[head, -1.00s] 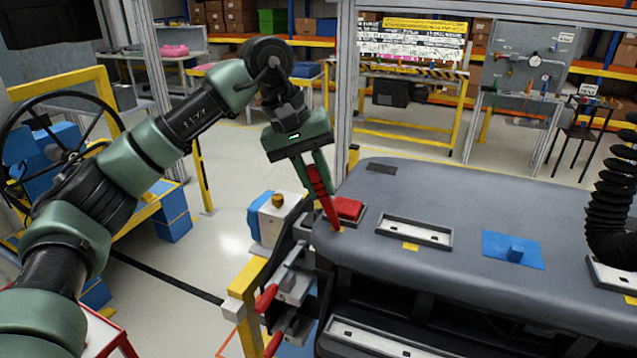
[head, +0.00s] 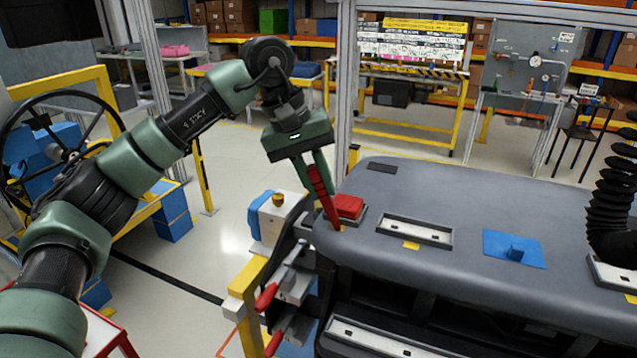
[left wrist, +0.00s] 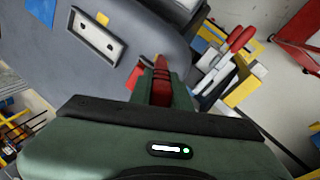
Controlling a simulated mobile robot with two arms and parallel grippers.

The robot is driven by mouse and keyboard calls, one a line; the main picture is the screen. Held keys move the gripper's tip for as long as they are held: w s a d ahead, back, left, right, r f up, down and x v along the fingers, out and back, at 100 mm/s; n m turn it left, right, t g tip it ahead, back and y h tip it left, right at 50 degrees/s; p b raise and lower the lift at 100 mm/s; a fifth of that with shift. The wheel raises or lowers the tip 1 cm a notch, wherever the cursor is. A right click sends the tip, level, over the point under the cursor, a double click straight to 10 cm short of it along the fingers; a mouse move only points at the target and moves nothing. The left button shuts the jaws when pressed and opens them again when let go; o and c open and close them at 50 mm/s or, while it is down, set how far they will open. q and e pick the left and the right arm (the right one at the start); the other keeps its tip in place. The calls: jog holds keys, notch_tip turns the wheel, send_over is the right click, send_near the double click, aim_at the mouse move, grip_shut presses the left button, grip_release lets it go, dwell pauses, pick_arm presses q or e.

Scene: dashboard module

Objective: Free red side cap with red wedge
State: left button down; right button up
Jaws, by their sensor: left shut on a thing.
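My left gripper (head: 318,178) is shut on the red wedge (head: 327,203), which points down from the fingers. In the head view the wedge's tip is at the left end of the grey dashboard module (head: 450,205), by the red side cap (head: 348,207). I cannot tell whether the tip touches the cap. The cap sits in its recess and looks slightly tilted. In the left wrist view the red wedge (left wrist: 161,82) shows between the fingers, and part of the red cap (left wrist: 135,76) shows beside it. My right gripper is not in view.
A fixture with red-handled clamps (head: 267,296) and a yellow post (head: 243,290) stands left of the module. A blue block (head: 513,249) and slotted plates (head: 414,231) sit on the module's top.

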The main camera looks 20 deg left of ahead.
pick_arm(q)
jog(key=shift+w+r+p, duration=0.2)
jog(key=shift+r+p, duration=0.55)
jog(key=shift+r, duration=0.1)
jog(key=shift+r+p, duration=1.8)
jog(key=shift+r, duration=0.7)
